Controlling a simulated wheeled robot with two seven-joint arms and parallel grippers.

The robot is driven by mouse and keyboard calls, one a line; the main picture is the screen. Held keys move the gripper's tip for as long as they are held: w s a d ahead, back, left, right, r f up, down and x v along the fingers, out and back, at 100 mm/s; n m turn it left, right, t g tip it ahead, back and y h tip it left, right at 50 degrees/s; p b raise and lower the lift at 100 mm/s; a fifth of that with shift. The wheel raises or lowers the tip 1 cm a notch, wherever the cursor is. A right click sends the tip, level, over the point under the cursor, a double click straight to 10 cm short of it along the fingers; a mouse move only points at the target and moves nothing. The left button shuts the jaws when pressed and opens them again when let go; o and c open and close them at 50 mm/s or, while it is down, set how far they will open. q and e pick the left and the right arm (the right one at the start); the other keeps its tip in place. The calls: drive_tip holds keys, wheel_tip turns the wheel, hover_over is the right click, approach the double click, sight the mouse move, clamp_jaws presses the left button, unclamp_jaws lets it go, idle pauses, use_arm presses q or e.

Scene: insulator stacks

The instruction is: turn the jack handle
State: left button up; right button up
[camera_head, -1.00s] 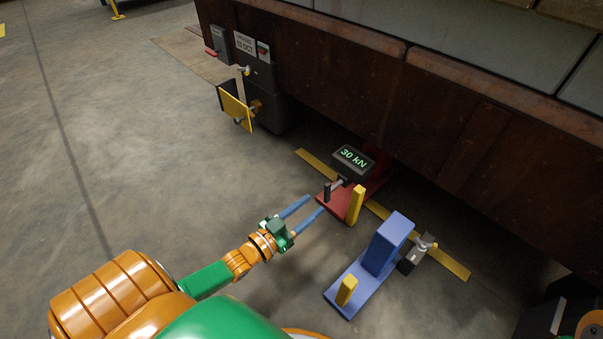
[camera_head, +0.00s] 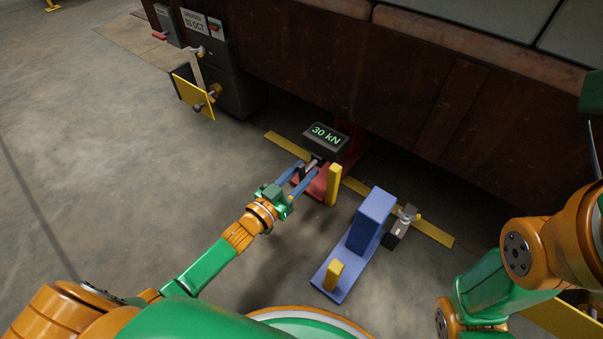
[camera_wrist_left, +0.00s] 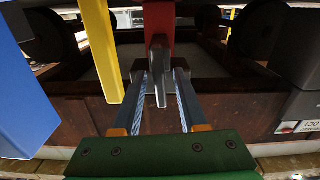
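The red jack (camera_head: 348,153) stands on the floor beside the rusty wall, with a dark display reading "30 kN" (camera_head: 326,136) above it. Its grey handle (camera_wrist_left: 158,72) shows in the left wrist view between the two blue fingers. My left gripper (camera_head: 305,174) is at the handle, one finger on each side, with gaps visible between handle and fingers, so it is open around it. In the head view the fingers partly hide the handle. My right arm is at the right edge; a green part and a thin dark finger-like piece show there, cut off by the frame.
A yellow post (camera_head: 333,184) stands close beside the jack. A blue block on a base (camera_head: 370,220) is to its right, with a small grey device (camera_head: 402,226) next to it. A yellow floor strip (camera_head: 433,231) runs behind. Open floor lies to the left.

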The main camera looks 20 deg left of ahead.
use_arm(q)
clamp_jaws()
drive_tip(key=shift+n, duration=0.3)
drive_tip(key=shift+a+r+n+p, duration=0.1)
drive_tip(key=shift+n+p, duration=0.45)
drive_tip(key=shift+n, duration=0.05)
drive_tip(key=shift+n+p, duration=0.4)
drive_tip(key=shift+n, duration=0.8)
drive_tip(key=n, duration=0.2)
drive_tip(key=shift+a+n, duration=0.1)
drive_tip(key=shift+n, duration=0.2)
drive_tip(key=shift+w+f+n, duration=0.1)
drive_tip(key=shift+f+n, duration=0.15)
drive_tip(key=shift+n, duration=1.15)
drive_tip(key=shift+a, duration=0.1)
